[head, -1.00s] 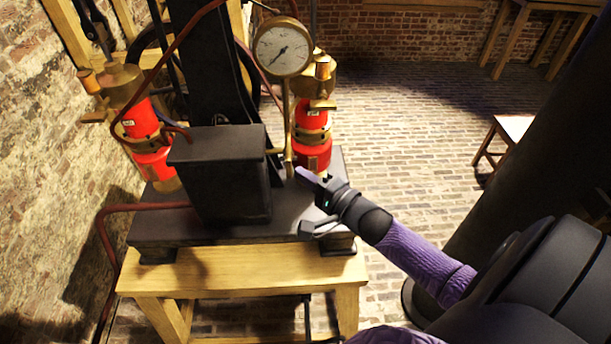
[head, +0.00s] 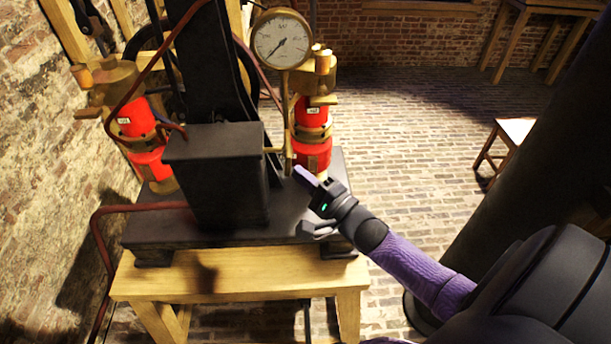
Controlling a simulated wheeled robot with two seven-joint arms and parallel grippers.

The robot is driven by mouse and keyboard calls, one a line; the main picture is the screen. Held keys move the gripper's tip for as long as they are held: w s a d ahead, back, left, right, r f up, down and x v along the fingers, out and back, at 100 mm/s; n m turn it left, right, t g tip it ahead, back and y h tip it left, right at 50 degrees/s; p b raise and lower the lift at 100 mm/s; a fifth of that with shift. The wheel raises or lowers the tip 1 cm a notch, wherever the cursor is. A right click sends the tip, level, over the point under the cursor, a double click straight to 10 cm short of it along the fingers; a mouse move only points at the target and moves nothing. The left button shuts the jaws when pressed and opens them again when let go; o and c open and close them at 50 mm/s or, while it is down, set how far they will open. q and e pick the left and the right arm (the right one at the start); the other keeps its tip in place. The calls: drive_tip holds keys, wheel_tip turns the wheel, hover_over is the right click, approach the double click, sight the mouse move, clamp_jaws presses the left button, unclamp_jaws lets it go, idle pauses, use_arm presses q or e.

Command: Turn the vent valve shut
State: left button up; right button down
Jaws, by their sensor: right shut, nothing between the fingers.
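My right gripper (head: 306,176) is shut and empty, at the right front of the dark machine base (head: 230,229). Its tip is just in front of the lower end of a brass pipe (head: 287,130). The pipe runs down from a round pressure gauge (head: 281,39). A small brass side fitting (head: 272,150) sits low on this pipe, beside the black box. I cannot tell for sure whether it is the vent valve. I see a small gap between gripper and pipe, but cannot judge depth. My left gripper is out of view.
Red jars with brass fittings stand at the left (head: 137,118) and right (head: 312,158) of the black box (head: 215,175). The base rests on a wooden table (head: 240,272). A dark red hose (head: 140,207) runs at the left.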

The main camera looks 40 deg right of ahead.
drive_tip(key=a+m+t+h+b, duration=0.1)
drive_tip(key=m+h+b, duration=0.5)
drive_tip(key=m, duration=0.2)
drive_tip(key=w+a+m+t+h+b, duration=0.1)
drive_tip(key=m+h+b, duration=0.5)
drive_tip(key=m, duration=0.2)
drive_tip(key=w+a+f+m+h+b, duration=0.1)
drive_tip(key=m+h+b, duration=0.5)
drive_tip(key=m, duration=0.2)
drive_tip(key=shift+w+a+m+t+h, duration=0.1)
drive_tip(key=shift+a+m+t+h, duration=0.2)
drive_tip(key=shift+m+t, duration=0.1)
drive_tip(key=shift+r, duration=0.1)
